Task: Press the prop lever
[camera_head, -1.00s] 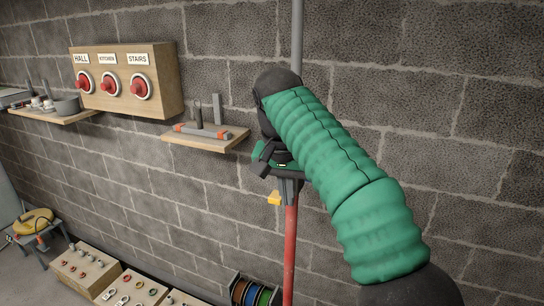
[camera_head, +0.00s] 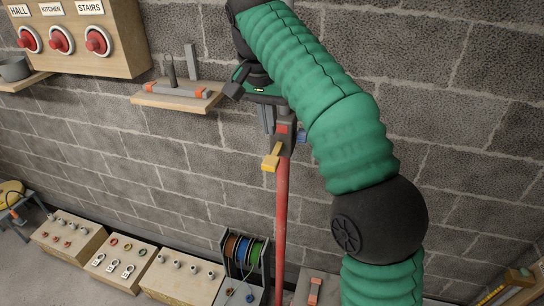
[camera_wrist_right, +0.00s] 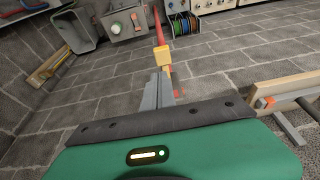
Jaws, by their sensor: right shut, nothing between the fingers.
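The prop is an upright red pole (camera_head: 282,220) near the block wall, with a grey head (camera_head: 284,135) and a yellow lever (camera_head: 271,158) sticking out to the left. In the right wrist view the yellow lever (camera_wrist_right: 165,57) shows just beyond my fingertips, with the red pole (camera_wrist_right: 158,27) behind it. My right gripper (camera_head: 268,125) is shut and empty, pointing down just above and beside the prop's head. Its grey fingers (camera_wrist_right: 157,84) also show in the wrist view; whether they touch the lever cannot be told. My left gripper is not in view.
A wooden shelf (camera_head: 150,99) with a grey and orange tool is left of the gripper. A switch board (camera_head: 125,55) hangs further left. A cable reel rack (camera_head: 226,262) and wooden boxes (camera_head: 128,284) stand on the floor below.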

